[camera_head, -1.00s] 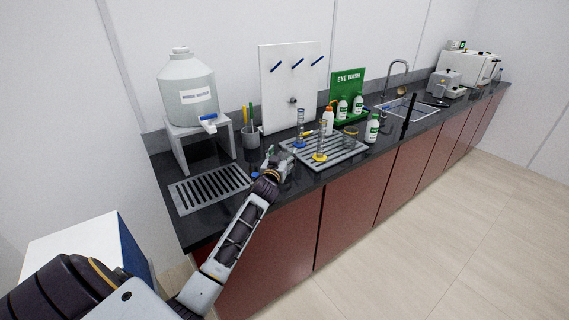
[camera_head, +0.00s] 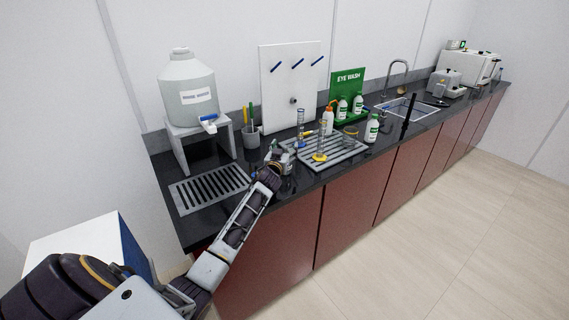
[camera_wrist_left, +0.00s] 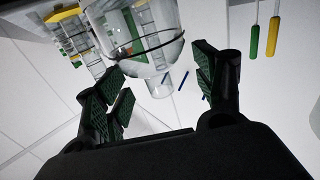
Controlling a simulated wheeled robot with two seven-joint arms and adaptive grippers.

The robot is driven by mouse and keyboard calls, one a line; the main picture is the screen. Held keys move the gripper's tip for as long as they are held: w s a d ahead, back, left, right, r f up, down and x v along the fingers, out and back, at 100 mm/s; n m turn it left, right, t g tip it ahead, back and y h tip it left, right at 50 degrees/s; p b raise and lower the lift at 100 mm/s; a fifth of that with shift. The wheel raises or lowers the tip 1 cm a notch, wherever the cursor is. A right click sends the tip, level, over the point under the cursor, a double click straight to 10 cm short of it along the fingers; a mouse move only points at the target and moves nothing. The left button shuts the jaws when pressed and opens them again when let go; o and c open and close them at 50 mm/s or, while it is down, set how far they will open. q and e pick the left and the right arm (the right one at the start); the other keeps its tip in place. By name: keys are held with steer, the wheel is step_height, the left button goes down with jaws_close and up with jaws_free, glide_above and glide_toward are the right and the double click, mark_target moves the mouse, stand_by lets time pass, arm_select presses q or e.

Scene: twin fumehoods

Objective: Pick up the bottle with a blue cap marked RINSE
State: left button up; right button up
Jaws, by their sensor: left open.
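I cannot read RINSE on anything, and no bottle with a blue cap shows clearly. My left gripper (camera_head: 280,157) is open over the front of the black counter, left of the grey rack. In the left wrist view, a clear rounded glass vessel (camera_wrist_left: 135,38) with a dark line around it stands just beyond and partly between the open fingers (camera_wrist_left: 160,76). Its cap and any marking do not show. In the head view my gripper hides most of what is there. A small blue spot shows beside the gripper, too small to identify. My right gripper is out of view.
The grey rack (camera_head: 345,154) holds clear cylinders, one on a yellow base (camera_head: 320,157). An orange-topped bottle (camera_head: 327,120) and a white bottle (camera_head: 372,128) stand near. A pen cup (camera_head: 251,138) and large carboy (camera_head: 188,92) are left. A grey drain grate (camera_head: 210,190) lies front left.

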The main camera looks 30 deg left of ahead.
arm_select(q)
steer(key=c, duration=1.4)
steer(key=shift+s, duration=0.1)
jaws_close()
steer(key=shift+d+f, duration=0.1)
steer(key=shift+f, duration=0.1)
steer(key=shift+s+f, duration=0.1)
steer(key=shift+r, duration=0.5)
steer(key=r, duration=0.5)
steer(key=shift+w, duration=0.2)
step_height(320, 180, up, 3)
steer(key=shift+r, duration=0.85)
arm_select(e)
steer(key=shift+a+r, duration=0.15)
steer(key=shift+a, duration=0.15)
